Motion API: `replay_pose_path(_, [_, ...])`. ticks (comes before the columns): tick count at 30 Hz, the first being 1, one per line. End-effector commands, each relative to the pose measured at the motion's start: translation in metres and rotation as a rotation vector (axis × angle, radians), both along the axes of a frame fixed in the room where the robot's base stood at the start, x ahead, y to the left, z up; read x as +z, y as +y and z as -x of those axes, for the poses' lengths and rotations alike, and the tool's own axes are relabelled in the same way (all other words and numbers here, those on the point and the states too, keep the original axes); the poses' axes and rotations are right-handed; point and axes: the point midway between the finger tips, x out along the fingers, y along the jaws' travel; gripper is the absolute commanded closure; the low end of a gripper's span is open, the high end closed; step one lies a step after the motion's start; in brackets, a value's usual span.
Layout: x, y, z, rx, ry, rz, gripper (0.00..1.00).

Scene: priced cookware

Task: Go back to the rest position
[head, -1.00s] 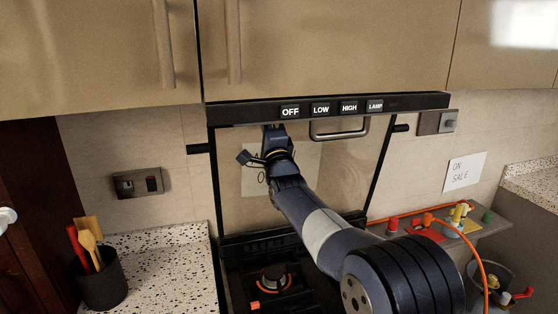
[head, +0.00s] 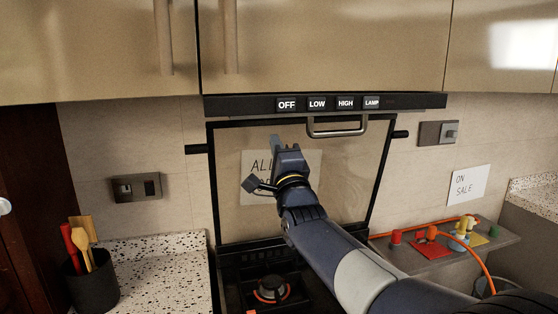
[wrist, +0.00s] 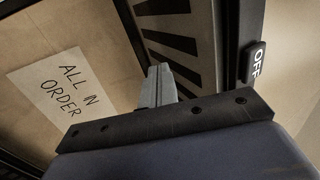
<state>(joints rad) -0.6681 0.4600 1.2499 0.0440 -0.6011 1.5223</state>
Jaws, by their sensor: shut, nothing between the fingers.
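My gripper (head: 275,143) is in front of the raised glass lid behind the stove, a little below the range hood (head: 230,105). Its fingers are together and empty, pointing up and away from me. In the wrist view the shut fingers (wrist: 160,86) show below the slatted underside of the hood (wrist: 172,45). The hood's OFF button (head: 287,104) is above and slightly right of the fingertips, and it shows at the right of the wrist view (wrist: 257,62). The fingers look apart from the hood.
The glass lid (head: 345,170) has a handle (head: 337,131) at its top. Behind it hangs an "ALL IN ORDER" sign (wrist: 62,88). A burner (head: 272,289) is below. A utensil pot (head: 92,285) stands left. A shelf with valves (head: 430,245) and an orange hose is right.

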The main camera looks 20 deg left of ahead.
Motion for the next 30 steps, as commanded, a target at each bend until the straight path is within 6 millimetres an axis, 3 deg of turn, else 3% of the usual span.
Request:
replay_pose_path(6, [-0.004, -0.010, 0.014, 0.000, 0.000, 0.000, 1.00])
replay_pose_path(19, [-0.003, -0.010, 0.014, 0.000, 0.001, 0.001, 1.00])
replay_pose_path(30, [0.007, 0.013, -0.018, 0.000, 0.001, 0.002, 1.00])
